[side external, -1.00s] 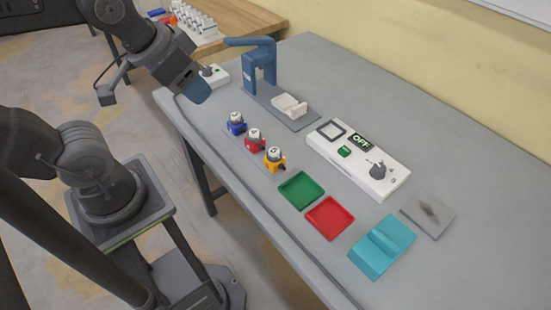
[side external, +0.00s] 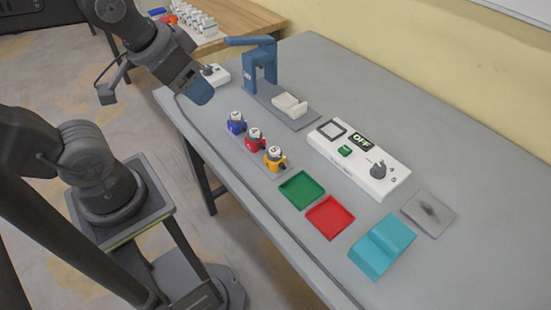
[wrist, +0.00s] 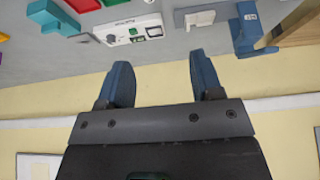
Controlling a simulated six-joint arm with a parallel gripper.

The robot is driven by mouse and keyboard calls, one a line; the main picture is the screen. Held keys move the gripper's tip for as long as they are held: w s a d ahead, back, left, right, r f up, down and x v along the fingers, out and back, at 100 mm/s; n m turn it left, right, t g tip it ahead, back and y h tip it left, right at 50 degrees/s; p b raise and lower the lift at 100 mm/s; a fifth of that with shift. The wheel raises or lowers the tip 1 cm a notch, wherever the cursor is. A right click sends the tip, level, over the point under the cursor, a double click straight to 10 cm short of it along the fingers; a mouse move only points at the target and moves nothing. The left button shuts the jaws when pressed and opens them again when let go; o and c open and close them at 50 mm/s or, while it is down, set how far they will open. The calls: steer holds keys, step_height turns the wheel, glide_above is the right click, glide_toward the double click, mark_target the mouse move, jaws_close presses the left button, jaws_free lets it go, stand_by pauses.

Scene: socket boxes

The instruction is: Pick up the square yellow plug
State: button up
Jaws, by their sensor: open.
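The yellow plug (side external: 275,159) stands upright in the side external view, at the near end of a short row with a red plug (side external: 254,140) and a blue plug (side external: 236,123). It has a yellow body and a white round top with a dark mark. My gripper (side external: 200,91) is above the far left corner of the table, up and to the left of the row, well apart from the plugs. In the wrist view my gripper (wrist: 160,65) has its two blue fingers spread with nothing between them. I cannot make out the yellow plug in the wrist view.
A white control box (side external: 358,160) with an "OFF" display lies right of the plugs. A blue press-like stand (side external: 262,67) is behind. Green (side external: 301,189) and red (side external: 330,217) trays, a teal block (side external: 381,247) and a grey plate (side external: 428,214) lie nearer. The right tabletop is clear.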

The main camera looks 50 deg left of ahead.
steer(key=shift+o, duration=1.4)
steer(key=n+g, duration=0.6)
steer(key=n, duration=1.2)
glide_above(278, 149)
step_height(278, 149, down, 14)
step_height(278, 149, down, 8)
steer(key=shift+s+a+f, duration=0.1)
steer(key=shift+s+f, duration=0.1)
steer(key=shift+f, duration=1.15)
steer(key=shift+s+a+f, duration=0.1)
steer(key=shift+s+f, duration=0.1)
steer(key=shift+f, duration=1.1)
